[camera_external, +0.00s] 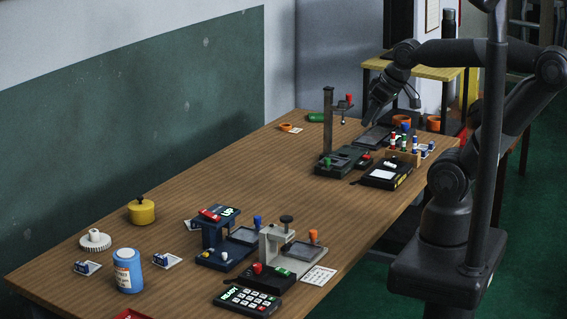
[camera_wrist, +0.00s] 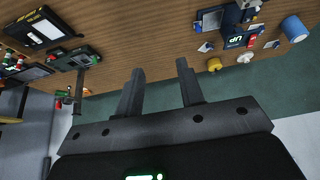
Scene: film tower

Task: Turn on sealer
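No device carries a readable "sealer" label, so I cannot tell which one it is. A dark green device with a tall post (camera_external: 328,120) and a red knob stands at the far part of the table; it also shows in the wrist view (camera_wrist: 75,60). A navy device with a lit "UP" display (camera_external: 213,235) and a grey press (camera_external: 274,246) with a black knob stand nearer; the navy one shows in the wrist view (camera_wrist: 238,40). My gripper (camera_external: 372,112) is above the far end, right of the post. Its fingers (camera_wrist: 160,69) are apart with nothing between them.
A black box with a white panel (camera_external: 382,175) and a rack of small bottles (camera_external: 404,155) stand at the far right edge. A keypad reading "READY" (camera_external: 248,299), a blue jar (camera_external: 128,270) and a yellow pot (camera_external: 141,211) are nearer. The table's middle (camera_external: 255,180) is clear.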

